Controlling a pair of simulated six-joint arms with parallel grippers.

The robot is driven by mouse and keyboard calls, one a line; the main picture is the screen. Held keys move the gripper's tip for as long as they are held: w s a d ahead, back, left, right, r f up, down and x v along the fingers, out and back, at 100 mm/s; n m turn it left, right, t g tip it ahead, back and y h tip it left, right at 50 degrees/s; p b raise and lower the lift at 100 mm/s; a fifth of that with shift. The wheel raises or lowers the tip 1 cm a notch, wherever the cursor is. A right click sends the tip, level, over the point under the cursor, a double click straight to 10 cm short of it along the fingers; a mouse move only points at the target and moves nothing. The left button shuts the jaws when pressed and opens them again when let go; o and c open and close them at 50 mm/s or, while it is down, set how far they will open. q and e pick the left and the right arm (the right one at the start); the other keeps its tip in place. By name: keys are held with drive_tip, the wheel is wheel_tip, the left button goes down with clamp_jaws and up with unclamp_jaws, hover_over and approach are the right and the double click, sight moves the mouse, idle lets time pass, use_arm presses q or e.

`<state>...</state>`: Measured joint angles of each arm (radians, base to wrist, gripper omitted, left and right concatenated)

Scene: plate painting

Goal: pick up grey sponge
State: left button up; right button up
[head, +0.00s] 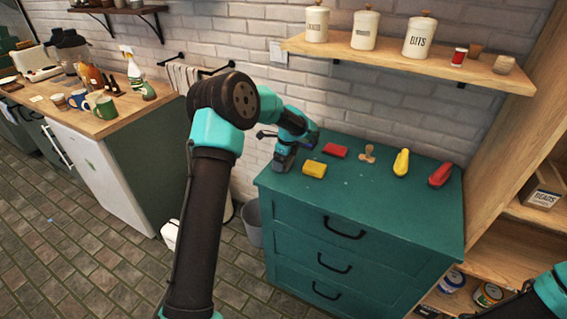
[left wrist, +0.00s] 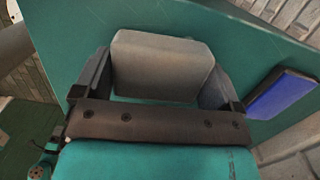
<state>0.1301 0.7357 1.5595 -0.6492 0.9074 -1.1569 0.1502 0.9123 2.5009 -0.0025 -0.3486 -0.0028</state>
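The grey sponge (left wrist: 162,68) stands between the two fingers of my left gripper (left wrist: 160,82) in the left wrist view. The fingers lie right along its left and right sides with little or no gap, and I cannot tell whether they press on it. My right gripper is out of view; only part of my right arm shows at the lower right.
A blue block (left wrist: 283,93) lies close to the right finger. On the dresser are a yellow sponge (head: 314,169), a red sponge (head: 335,150), a wooden-handled item (head: 367,153), a yellow bottle (head: 401,163) and a red bottle (head: 440,175). The dresser's front middle is clear.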

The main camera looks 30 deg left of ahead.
use_arm(q)
drive_tip(key=shift+c, duration=1)
drive_tip(key=shift+r, duration=0.5)
wheel_tip(320, 180, up, 3)
drive_tip(key=shift+f, duration=0.15)
drive_tip(key=s+d+r, duration=0.1)
drive_tip(key=s+d, duration=0.7)
drive_tip(key=s, duration=0.5)
drive_tip(key=shift+s+d+r, duration=0.15)
drive_tip(key=shift+s+d, duration=0.05)
drive_tip(key=shift+s, duration=0.15)
drive_tip(key=o, duration=0.3)
drive_tip(key=shift+c, duration=1.1)
